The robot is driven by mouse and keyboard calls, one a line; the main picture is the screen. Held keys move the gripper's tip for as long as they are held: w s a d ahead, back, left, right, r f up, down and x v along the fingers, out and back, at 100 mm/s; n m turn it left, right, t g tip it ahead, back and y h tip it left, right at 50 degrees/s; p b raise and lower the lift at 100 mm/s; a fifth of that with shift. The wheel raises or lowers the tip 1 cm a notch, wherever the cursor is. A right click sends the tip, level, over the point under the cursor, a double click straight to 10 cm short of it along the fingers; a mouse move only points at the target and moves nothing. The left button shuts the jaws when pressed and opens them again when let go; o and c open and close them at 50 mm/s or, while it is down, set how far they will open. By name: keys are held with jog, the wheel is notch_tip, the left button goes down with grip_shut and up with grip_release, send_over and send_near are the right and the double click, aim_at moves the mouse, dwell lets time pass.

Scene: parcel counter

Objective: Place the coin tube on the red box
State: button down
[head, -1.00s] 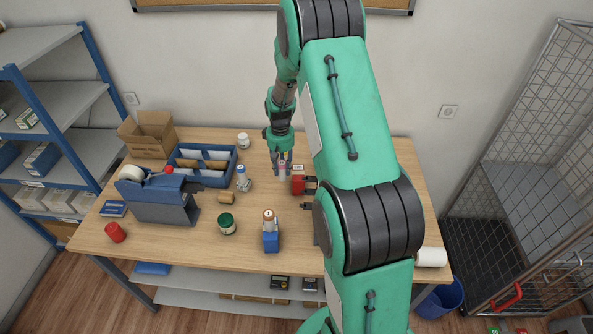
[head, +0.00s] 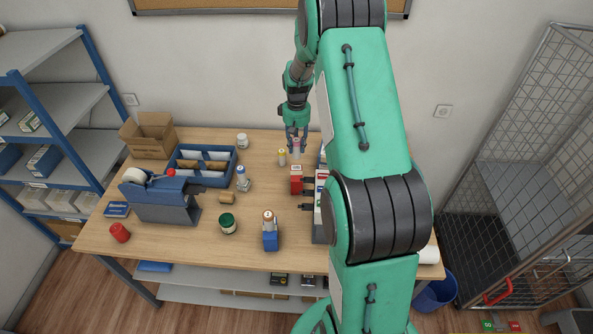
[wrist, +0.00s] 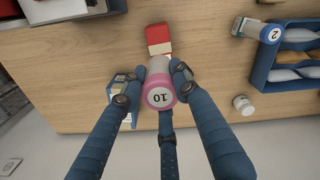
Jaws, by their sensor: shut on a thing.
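My gripper (head: 296,143) is shut on a coin tube (head: 296,147) over the back part of the counter. The gap between tube and box is hard to judge.
A yellow-topped tube (head: 281,157) stands close left of my gripper. A blue-topped tube (head: 242,176), a blue divided tray (head: 234,169) and a white jar (head: 242,141) are further left. A brown-topped tube (head: 269,220) stands on a blue block (head: 271,241) in front.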

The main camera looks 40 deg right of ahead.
aim_at(296, 156)
jog(key=shift+f+p, duration=0.3)
jog(key=shift+f, duration=2.7)
jog(key=shift+f, duration=0.15)
jog(key=shift+f, duration=1.75)
jog(key=shift+f, duration=0.2)
jog(key=c, duration=1.3)
grip_release()
jog(key=shift+r, duration=0.15)
notch_tip(296, 156, up, 12)
jog(key=shift+r+b, duration=0.1)
jog(key=shift+b, duration=0.2)
